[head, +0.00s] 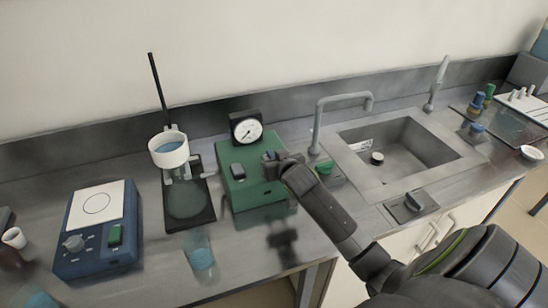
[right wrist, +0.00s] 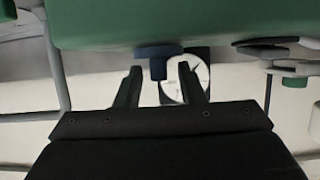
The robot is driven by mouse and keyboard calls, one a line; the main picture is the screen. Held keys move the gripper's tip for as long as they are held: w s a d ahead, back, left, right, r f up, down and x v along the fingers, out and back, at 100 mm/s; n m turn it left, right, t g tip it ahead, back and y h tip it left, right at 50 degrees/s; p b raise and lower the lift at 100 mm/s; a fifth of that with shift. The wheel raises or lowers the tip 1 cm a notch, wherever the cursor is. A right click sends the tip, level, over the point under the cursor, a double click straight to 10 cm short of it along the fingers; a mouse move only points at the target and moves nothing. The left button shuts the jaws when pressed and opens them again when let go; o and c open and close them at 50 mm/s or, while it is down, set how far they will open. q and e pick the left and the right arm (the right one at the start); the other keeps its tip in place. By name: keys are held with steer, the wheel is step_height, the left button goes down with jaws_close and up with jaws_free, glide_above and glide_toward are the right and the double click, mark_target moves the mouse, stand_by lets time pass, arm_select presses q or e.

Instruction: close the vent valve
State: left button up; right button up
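The green box (head: 255,190) stands on the steel counter, with a round pressure gauge (head: 247,131) at its back. A small blue handle, which looks like the vent valve (right wrist: 158,52), shows in the right wrist view against the green body (right wrist: 110,25). My right gripper (head: 272,160) is at the top right of the box. In the right wrist view its two fingers (right wrist: 160,74) are apart, with the blue handle between their tips. A gap shows on both sides of it, so contact is not visible. My left gripper is not in view.
A stand with a white vessel (head: 168,152) and a blue hotplate (head: 98,235) are left of the box. A beaker of blue liquid (head: 199,252) is in front of the stand. The sink (head: 350,178) and its tap (head: 341,98) are to the right.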

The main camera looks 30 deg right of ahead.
steer(key=shift+w+f, duration=0.1)
steer(key=shift+w, duration=0.15)
steer(key=shift+c, duration=0.3)
jaws_close()
